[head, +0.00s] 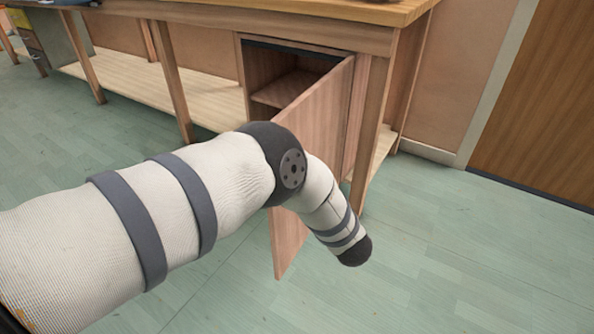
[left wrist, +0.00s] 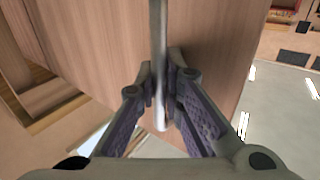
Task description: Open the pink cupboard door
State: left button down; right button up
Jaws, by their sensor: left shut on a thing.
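The pinkish wooden cupboard door (head: 325,112) stands well open, swung out from the cupboard (head: 262,72) under the workbench. Its inside and a shelf (head: 285,90) show through the opening. My left arm crosses in front of the door in the head view and its gripper cannot be made out there. In the left wrist view, my left gripper (left wrist: 167,92) is shut on the upright metal handle (left wrist: 159,45) of the door (left wrist: 212,50). My right gripper is in neither view.
The wooden workbench top (head: 340,12) runs above the cupboard, with legs (head: 172,85) and a low shelf (head: 125,80) to the left. A brown door (head: 535,100) is in the wall at the right. The green floor (head: 450,250) at the right is clear.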

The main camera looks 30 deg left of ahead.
pick_arm(q)
jog(key=shift+s+f, duration=0.25)
jog(key=shift+f, duration=0.05)
jog(key=c, duration=1.7)
grip_release()
jog(key=shift+r, duration=0.2)
jog(key=v, duration=1.2)
